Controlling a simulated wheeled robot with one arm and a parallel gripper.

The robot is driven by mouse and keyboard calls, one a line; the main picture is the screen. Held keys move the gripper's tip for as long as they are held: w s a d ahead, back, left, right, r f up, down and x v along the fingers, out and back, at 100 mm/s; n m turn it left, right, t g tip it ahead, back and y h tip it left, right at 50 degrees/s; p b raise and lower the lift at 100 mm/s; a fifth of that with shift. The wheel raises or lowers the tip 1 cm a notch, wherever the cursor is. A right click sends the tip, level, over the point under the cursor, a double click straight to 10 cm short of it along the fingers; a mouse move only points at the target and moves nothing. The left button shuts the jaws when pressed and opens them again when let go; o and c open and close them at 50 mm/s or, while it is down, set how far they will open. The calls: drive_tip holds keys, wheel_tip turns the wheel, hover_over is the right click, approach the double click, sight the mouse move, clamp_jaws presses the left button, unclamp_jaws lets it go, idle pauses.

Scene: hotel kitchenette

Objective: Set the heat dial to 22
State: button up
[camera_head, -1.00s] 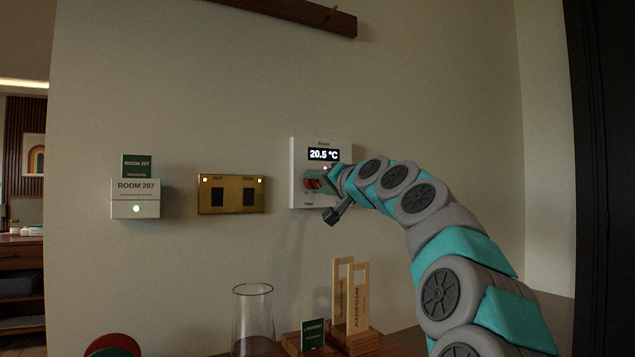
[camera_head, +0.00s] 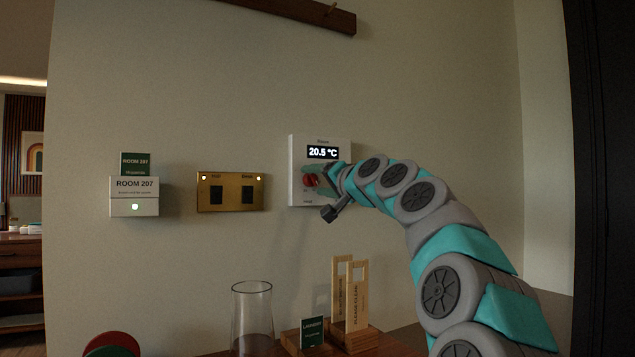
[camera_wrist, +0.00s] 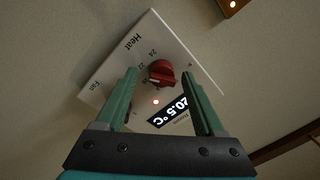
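The white heat panel (camera_head: 297,160) is on the wall, and its black display (camera_head: 323,152) reads 20.5 °C. Its red dial (camera_head: 309,181) is partly covered by my gripper in the head view. In the wrist view the panel (camera_wrist: 96,93) looks rotated, and the red dial (camera_wrist: 161,72) shows between my fingertips, with 22 and 24 printed beside it. My gripper (camera_wrist: 160,80) is open, with a gap on each side of the dial. I cannot tell exactly how far the fingertips are from the panel face.
A brass switch plate (camera_head: 231,192) and a Room 207 box (camera_head: 134,207) are on the wall to the left. Below, a glass vase (camera_head: 252,315) and wooden sign holders (camera_head: 357,293) stand on a surface. A dark wooden rail (camera_head: 290,12) runs above.

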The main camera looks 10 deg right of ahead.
drive_tip(key=shift+s, duration=0.1)
drive_tip(key=b+v, duration=0.1)
drive_tip(key=v, duration=0.6)
drive_tip(key=shift+s, duration=0.3)
drive_tip(key=shift+d, duration=0.15)
idle(0.3)
